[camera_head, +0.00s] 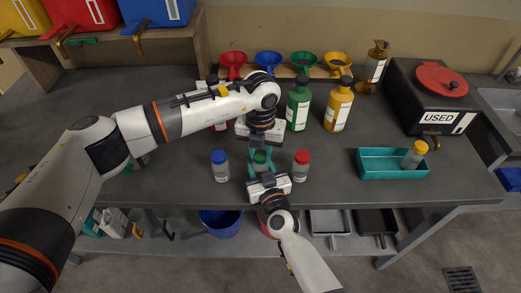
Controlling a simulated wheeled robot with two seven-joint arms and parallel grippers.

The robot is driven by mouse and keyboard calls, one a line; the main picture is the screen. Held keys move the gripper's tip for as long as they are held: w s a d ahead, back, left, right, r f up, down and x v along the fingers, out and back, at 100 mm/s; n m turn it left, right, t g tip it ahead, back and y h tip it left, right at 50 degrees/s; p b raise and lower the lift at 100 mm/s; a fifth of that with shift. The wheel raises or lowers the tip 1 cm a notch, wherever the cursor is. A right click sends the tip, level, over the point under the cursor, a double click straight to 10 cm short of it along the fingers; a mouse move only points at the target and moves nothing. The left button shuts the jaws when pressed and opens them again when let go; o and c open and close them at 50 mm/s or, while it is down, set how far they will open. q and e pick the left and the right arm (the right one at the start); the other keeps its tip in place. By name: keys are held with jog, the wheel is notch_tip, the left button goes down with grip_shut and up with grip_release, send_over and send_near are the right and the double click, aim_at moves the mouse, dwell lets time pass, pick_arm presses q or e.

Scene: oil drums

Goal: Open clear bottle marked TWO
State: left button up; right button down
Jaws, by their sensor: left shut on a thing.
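A clear bottle with a green cap (260,157) stands upright in the middle of the bench, between my two grippers and largely hidden by them. My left gripper (261,148) reaches down from above and is shut on the green cap. My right gripper (260,168) comes from the front, with its fingers at the bottle's body; whether they are closed on it is hidden. A blue-capped clear bottle (221,167) stands to the left and a red-capped one (301,165) to the right. The label words are too small to read.
A teal tray (378,174) holds a yellow-capped bottle (414,155) at the right. Behind stand a green pump bottle (298,104), a yellow one (339,105), several coloured funnels (268,63) and a black USED box (412,98). Bench between red-capped bottle and tray is clear.

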aim_at(261, 155)
pick_arm(q)
jog(key=n, duration=0.2)
jog(key=shift+n, duration=0.4)
jog(key=shift+r, duration=0.1)
jog(key=shift+r, duration=1)
jog(key=shift+r, duration=2)
pick_arm(e)
jog(key=c, duration=0.7)
grip_release()
jog(key=shift+c, duration=0.2)
